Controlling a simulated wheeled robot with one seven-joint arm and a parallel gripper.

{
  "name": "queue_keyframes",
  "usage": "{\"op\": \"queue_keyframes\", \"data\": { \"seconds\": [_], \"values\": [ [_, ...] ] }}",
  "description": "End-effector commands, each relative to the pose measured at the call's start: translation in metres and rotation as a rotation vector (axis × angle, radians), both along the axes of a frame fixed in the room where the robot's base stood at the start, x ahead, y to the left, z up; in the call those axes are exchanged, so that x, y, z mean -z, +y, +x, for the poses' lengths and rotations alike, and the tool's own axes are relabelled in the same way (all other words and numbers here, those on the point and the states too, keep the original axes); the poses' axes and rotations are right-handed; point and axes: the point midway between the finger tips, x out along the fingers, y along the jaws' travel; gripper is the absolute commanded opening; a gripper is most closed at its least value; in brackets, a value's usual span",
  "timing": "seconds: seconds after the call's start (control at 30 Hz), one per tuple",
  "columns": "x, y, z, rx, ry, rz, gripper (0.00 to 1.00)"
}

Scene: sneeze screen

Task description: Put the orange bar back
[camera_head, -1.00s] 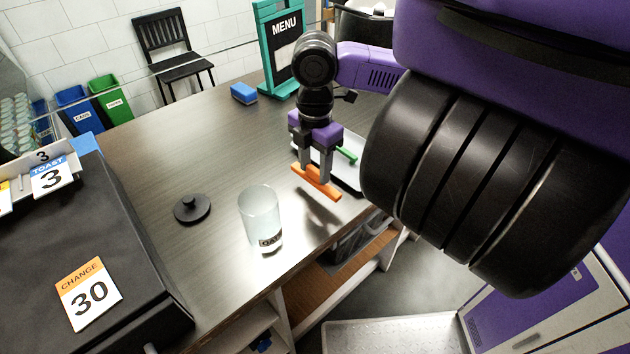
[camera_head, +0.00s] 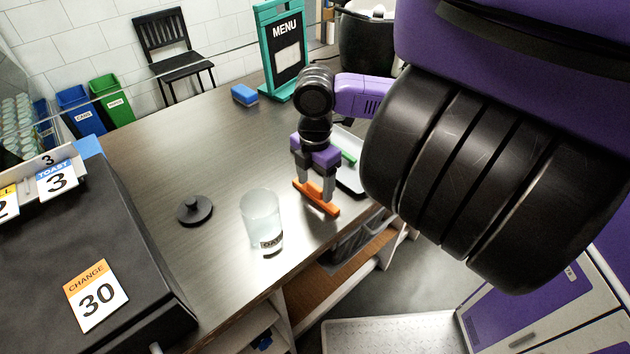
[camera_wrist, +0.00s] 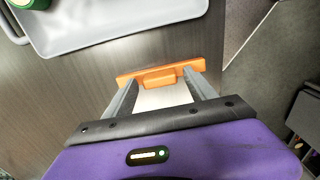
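The orange bar (camera_head: 316,199) is at the fingertips of my gripper (camera_head: 317,190), just above or on the counter near its front edge; which one I cannot tell. My gripper points down and is shut on the bar. In the wrist view the orange bar (camera_wrist: 160,75) lies across both fingertips, its raised middle block between the fingers of my gripper (camera_wrist: 160,85). The fingertips are partly hidden by the bar. A grey tray (camera_head: 350,180) with a green item (camera_head: 348,157) lies behind and right of my gripper; it also shows in the wrist view (camera_wrist: 110,27).
A clear jar (camera_head: 262,222) stands left of my gripper, with a black lid (camera_head: 195,209) beyond it. A blue sponge-like block (camera_head: 244,95) and a menu stand (camera_head: 283,50) are at the back. A black box (camera_head: 85,255) fills the left.

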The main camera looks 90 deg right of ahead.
Motion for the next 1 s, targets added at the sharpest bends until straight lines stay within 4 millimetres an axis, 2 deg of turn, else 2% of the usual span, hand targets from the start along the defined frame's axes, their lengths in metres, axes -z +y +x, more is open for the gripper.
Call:
{"op": "queue_keyframes", "data": {
  "seconds": [0.63,0.7,0.9,1.0],
  "values": [
    [0.005,0.000,0.000,-0.002,0.000,-0.001,0.66],
    [-0.021,-0.001,0.000,-0.002,0.001,-0.003,0.66],
    [-0.057,-0.001,0.000,-0.002,0.002,-0.003,0.66],
    [-0.069,-0.001,0.000,-0.001,0.000,-0.001,0.66]
  ]
}}
